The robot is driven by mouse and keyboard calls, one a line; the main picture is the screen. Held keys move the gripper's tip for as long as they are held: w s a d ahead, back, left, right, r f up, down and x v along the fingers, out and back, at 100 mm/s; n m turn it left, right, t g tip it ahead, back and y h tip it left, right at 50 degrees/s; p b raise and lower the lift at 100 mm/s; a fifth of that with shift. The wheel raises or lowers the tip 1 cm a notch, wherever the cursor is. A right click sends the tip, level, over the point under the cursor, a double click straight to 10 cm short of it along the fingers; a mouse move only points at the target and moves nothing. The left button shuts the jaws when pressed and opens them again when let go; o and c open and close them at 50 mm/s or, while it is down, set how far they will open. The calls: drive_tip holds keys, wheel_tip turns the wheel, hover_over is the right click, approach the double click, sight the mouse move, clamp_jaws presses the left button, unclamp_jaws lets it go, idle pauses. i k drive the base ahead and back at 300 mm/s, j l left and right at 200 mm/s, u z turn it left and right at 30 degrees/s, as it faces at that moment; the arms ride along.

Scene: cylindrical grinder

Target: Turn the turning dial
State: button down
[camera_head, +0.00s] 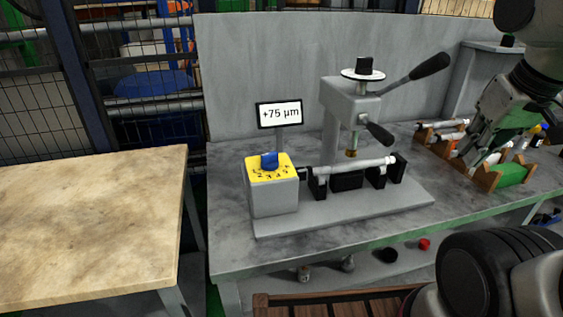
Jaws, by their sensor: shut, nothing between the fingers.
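The turning dial appears to be the blue knob (269,160) on a yellow marked plate (284,174), on top of a grey box (274,196) at the left end of the grinder's base. The marks on the plate are too small to read. A small display (279,114) behind it reads +75 µm. My gripper (474,158) is at the right, over the wooden racks on the bench, well away from the dial. It points down and to the left, and is shut and empty.
A light rod (350,165) lies across black supports beside the box. A grey press (350,104) with black-handled levers stands behind it. Wooden racks (486,179) hold several items at the right. A bare tan table (90,225) stands at the left. The bench front is clear.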

sight(269, 161)
drive_tip(key=k+l+u, duration=0.1)
drive_tip(key=u, duration=0.25)
drive_tip(key=k+l+u, duration=0.1)
drive_tip(key=l+u, duration=0.25)
